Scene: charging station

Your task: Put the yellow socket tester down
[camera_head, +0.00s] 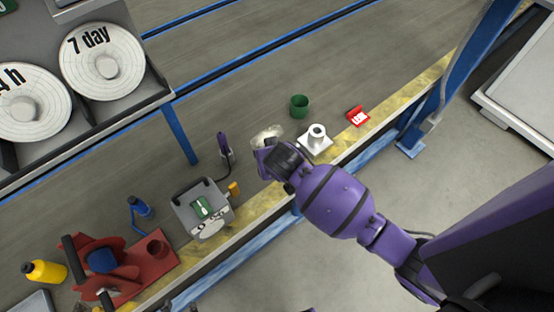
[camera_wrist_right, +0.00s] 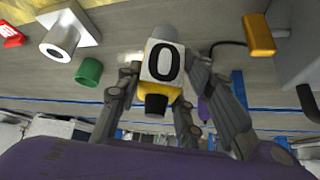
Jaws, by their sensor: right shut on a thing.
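My right gripper (camera_head: 272,152) comes over the bench from the lower right in the head view. In the right wrist view the right gripper (camera_wrist_right: 163,88) is shut on the yellow socket tester (camera_wrist_right: 163,92), a yellow body with a white face marked "0" and a dark end. The fingers lie on either side of it. In the head view the gripper largely hides what it holds; a pale patch shows just beyond the fingers. I cannot tell whether the tester touches the bench. My left gripper is not in view.
A white flanged tube (camera_head: 316,141), green cup (camera_head: 299,106) and red USB sign (camera_head: 357,116) stand right of the gripper. To its left are a small yellow block (camera_head: 233,189), a purple upright item (camera_head: 224,146) and a grey box (camera_head: 203,211). Bare bench lies behind.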

